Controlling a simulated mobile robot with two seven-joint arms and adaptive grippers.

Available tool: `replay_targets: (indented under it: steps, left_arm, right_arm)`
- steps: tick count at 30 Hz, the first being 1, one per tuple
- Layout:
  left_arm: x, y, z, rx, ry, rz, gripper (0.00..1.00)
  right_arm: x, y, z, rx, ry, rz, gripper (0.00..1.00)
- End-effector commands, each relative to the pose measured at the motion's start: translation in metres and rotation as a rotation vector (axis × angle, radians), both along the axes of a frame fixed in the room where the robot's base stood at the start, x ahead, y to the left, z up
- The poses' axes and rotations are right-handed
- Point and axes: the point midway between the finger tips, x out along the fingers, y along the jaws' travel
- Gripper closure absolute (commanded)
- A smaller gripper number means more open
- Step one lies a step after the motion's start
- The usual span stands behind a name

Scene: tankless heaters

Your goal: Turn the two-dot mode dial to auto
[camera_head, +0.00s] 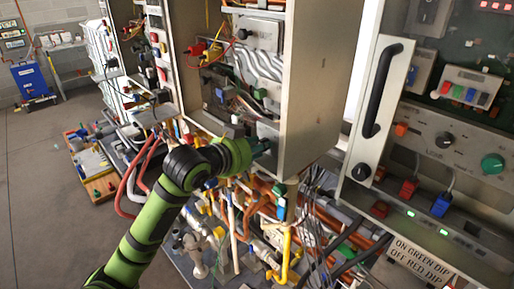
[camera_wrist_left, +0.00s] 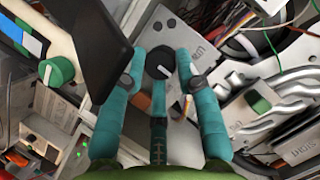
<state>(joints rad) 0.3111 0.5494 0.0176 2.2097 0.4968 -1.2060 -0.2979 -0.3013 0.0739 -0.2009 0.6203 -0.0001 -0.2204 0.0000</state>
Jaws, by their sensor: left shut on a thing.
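My left gripper (camera_head: 262,146) is at the lower part of the open middle cabinet (camera_head: 318,85), reaching in from the lower left. The dial sits on a light grey plate (camera_wrist_left: 190,35) with partly hidden lettering. In the head view the gripper hides this dial. My right gripper is not in view.
Pipes and valves (camera_head: 225,235) crowd the space below the cabinet. At right stands another panel with a black handle (camera_head: 383,90), a green knob (camera_head: 492,163) and switches. In the wrist view, a green knob (camera_wrist_left: 57,71) and silver pipes (camera_wrist_left: 285,85) are nearby. Open floor (camera_head: 40,200) lies at left.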

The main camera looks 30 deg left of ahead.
Motion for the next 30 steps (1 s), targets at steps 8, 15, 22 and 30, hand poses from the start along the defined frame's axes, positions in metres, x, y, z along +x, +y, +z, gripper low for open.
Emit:
replay_targets:
  steps: [8,15,22,30]
  left_arm:
    - [0.0,0.002,0.0,-0.018,0.006,0.004,1.0]
    - [0.0,0.001,0.0,-0.016,0.007,0.003,0.59]
    - [-0.006,0.002,0.002,-0.016,0.006,0.002,0.59]
    - [-0.046,0.008,0.016,-0.012,0.006,0.003,0.59]
  right_arm:
    - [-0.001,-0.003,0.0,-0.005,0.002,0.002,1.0]
    - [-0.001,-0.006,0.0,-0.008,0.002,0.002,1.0]
    - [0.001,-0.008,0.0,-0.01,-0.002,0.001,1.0]
    - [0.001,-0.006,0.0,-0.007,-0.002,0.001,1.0]
